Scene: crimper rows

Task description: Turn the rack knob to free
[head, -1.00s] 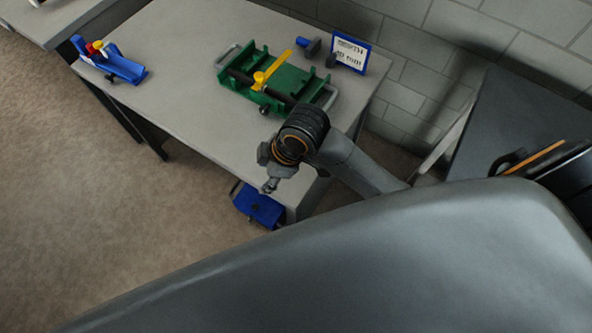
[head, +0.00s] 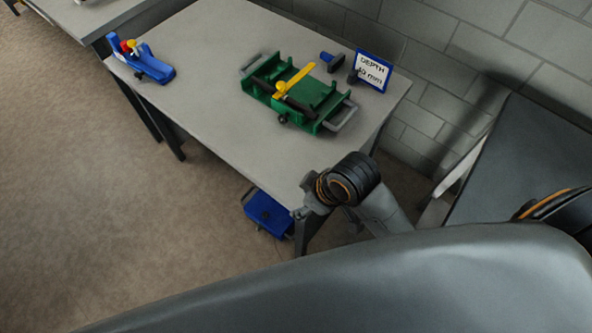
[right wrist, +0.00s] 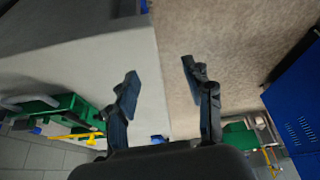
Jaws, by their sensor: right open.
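A green rack-like fixture (head: 315,97) lies on the table, with a yellow lever (head: 296,78), black bars and grey end handles. A small dark knob (head: 283,119) shows on its near side; I cannot tell whether this is the rack knob or how it is set. The fixture also shows at the left of the right wrist view (right wrist: 70,108). My right gripper (head: 303,212) is by the table's near corner, well apart from the fixture. In the right wrist view its fingers (right wrist: 160,74) are spread with nothing between them. My left gripper is out of view.
A blue tool (head: 150,66) with red and yellow parts stands at the table's left. A blue-framed depth sign (head: 373,70) and a dark blue plunger-shaped piece (head: 331,62) are behind the fixture. A blue box (head: 268,212) is below the table edge. The near tabletop (head: 240,125) is clear.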

